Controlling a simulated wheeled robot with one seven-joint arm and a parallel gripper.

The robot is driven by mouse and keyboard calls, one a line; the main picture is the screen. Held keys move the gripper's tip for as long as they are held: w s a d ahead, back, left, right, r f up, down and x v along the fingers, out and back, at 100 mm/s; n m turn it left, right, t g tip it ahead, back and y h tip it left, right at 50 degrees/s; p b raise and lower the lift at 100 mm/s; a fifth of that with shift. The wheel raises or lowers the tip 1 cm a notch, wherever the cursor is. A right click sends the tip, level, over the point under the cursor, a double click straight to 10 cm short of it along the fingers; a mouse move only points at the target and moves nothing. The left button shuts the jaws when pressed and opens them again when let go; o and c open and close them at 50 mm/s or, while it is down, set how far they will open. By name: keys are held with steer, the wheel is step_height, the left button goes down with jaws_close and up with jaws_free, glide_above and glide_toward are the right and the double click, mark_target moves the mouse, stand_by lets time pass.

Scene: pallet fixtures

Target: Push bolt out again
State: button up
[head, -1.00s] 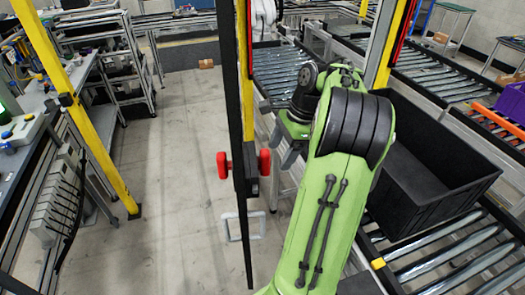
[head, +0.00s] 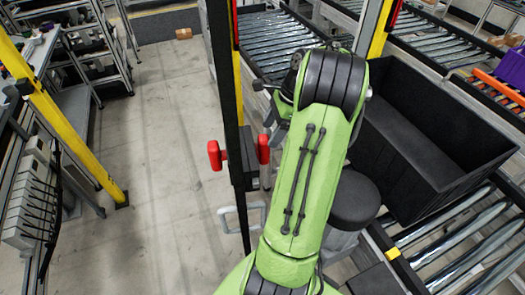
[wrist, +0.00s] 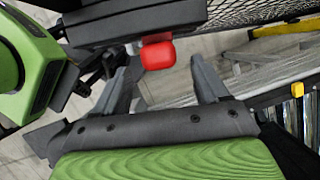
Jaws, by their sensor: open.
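The bolt sits on a black upright post. It has a red knob (head: 215,155) on the left side of the post and another red knob (head: 263,148) on the right side, by a dark housing (head: 250,172). In the wrist view one red knob (wrist: 157,52) shows under a black bar, just beyond and between the fingertips. My gripper (wrist: 160,80) is open and empty, its two grey fingers spread apart. The knob appears apart from both fingers. In the head view my green arm hides most of the gripper, close to the right of the post. The bolt's shaft is not clearly visible.
A black crate (head: 430,150) stands on the roller conveyor (head: 460,240) at right. A white handle (head: 240,218) is low on the post. A yellow post (head: 75,135) stands at left. The floor (head: 165,120) left of the black post is clear. Mesh (wrist: 245,12) shows in the wrist view.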

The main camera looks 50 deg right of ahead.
mark_target(263, 147)
steer(key=b+x, duration=0.1)
steer(key=x, duration=0.6)
steer(key=shift+b, duration=0.3)
steer(key=shift+r, duration=0.1)
steer(key=shift+c, duration=0.4)
jaws_close()
steer(key=shift+s+a, duration=0.15)
steer(key=s+a, duration=0.3)
steer(key=shift+s+a+p, duration=0.1)
steer(key=shift+s+p, duration=0.05)
steer(key=shift+p, duration=0.15)
steer(key=shift+o, duration=0.4)
jaws_free()
steer(key=shift+s, duration=0.1)
